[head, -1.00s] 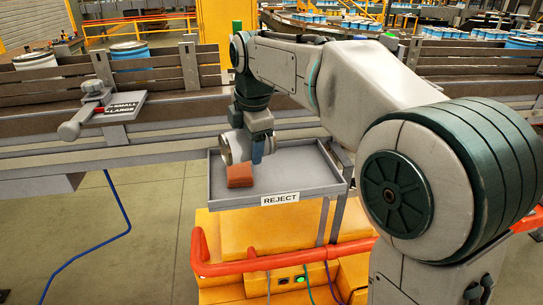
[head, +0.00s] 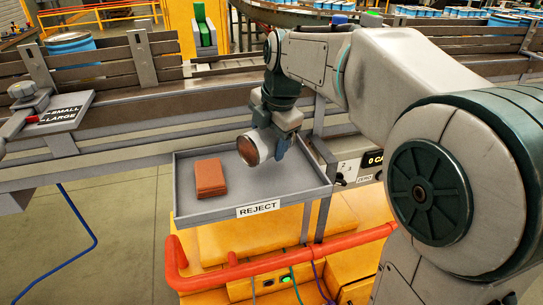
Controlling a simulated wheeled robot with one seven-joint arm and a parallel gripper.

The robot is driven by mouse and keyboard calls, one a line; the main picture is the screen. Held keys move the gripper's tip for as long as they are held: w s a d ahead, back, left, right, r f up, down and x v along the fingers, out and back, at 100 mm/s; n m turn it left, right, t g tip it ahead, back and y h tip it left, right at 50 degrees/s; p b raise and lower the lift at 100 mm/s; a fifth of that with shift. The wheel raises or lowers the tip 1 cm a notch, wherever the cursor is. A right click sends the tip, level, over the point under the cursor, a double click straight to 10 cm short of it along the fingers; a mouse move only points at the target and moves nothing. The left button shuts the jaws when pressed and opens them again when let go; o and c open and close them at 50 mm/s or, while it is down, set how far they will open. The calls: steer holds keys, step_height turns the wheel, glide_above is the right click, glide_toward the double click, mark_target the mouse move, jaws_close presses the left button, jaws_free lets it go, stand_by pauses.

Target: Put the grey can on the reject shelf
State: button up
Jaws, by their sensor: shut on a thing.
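The grey can (head: 252,149) is held on its side in my gripper (head: 270,146), with a brownish round end facing left and toward me. My gripper is shut on it; its fingers are partly hidden by the can and the wrist. The can is over the back right part of the reject shelf (head: 295,198), a grey tray with a low rim and a REJECT label on its front. I cannot tell whether the can touches the tray.
A reddish-brown block (head: 210,177) lies on the left part of the shelf. The conveyor (head: 140,115) with wooden side boards runs behind, with a SMALL/LARGE lever (head: 32,98) at left. An orange rail (head: 280,268) is below. The shelf's front right is clear.

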mark_target(272, 155)
steer(key=shift+d+f, duration=0.2)
steer(key=shift+d, duration=0.1)
steer(key=shift+d+f, duration=0.1)
steer(key=shift+f, duration=1.95)
steer(key=shift+f+b, duration=0.1)
steer(key=shift+b, duration=0.2)
steer(key=o, duration=1.1)
steer(key=shift+c, duration=0.2)
steer(key=p+v, duration=0.1)
steer(key=v, duration=1.1)
